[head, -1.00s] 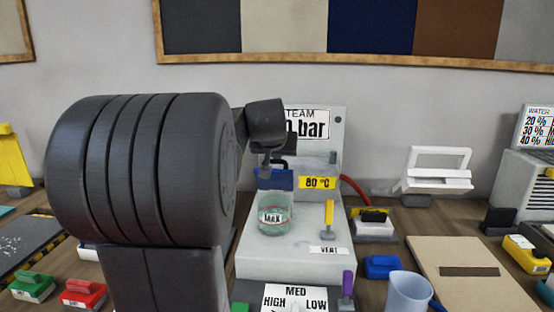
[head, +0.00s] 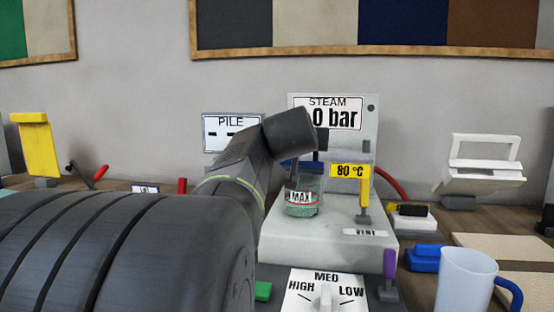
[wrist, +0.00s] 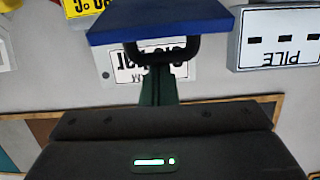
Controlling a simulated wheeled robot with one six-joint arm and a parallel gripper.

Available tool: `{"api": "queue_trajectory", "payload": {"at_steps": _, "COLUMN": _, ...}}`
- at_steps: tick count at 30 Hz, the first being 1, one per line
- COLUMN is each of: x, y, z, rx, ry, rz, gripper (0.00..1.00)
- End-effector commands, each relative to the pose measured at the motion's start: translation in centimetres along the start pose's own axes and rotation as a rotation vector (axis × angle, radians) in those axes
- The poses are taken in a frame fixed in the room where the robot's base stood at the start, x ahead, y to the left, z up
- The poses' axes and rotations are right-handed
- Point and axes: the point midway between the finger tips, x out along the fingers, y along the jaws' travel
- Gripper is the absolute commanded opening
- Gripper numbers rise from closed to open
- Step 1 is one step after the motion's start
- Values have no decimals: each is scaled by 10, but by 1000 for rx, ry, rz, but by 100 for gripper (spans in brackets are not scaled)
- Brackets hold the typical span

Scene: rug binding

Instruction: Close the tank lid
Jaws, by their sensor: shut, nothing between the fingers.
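The glass tank (head: 303,203) with a red MAX mark and greenish liquid stands on the pale steam unit (head: 310,235). Its blue lid (head: 289,163) shows only in part behind my arm, above the tank; its angle is hard to tell there. In the wrist view the lid (wrist: 160,22) fills the top middle, with a dark loop handle (wrist: 162,52) on it. My gripper (head: 319,160) is shut and empty, above the tank. In the wrist view its fingers (wrist: 160,72) reach close to the handle; whether they touch it is unclear.
A yellow lever (head: 364,192) stands right of the tank. A dial panel (head: 325,292) and purple lever (head: 389,265) are in front. A jug (head: 466,280) and blue block (head: 424,258) lie right. A PILE display (head: 232,131) stands behind my arm.

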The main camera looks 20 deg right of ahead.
Motion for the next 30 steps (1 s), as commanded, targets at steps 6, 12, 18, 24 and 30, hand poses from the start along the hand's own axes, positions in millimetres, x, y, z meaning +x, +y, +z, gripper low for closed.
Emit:
{"api": "queue_trajectory", "payload": {"at_steps": 6, "x": -5, "y": 1, "z": 19, "rx": 0, "ry": 100, "rz": -2, "gripper": 0}}
{"api": "queue_trajectory", "payload": {"at_steps": 12, "x": -10, "y": 1, "z": 25, "rx": 2, "ry": 110, "rz": -3, "gripper": 0}}
{"api": "queue_trajectory", "payload": {"at_steps": 18, "x": -14, "y": 1, "z": 32, "rx": 2, "ry": 108, "rz": -3, "gripper": 0}}
{"api": "queue_trajectory", "payload": {"at_steps": 24, "x": -16, "y": 1, "z": 38, "rx": 2, "ry": 109, "rz": -3, "gripper": 0}}
{"api": "queue_trajectory", "payload": {"at_steps": 30, "x": -16, "y": 1, "z": 42, "rx": 1, "ry": 107, "rz": -3, "gripper": 0}}
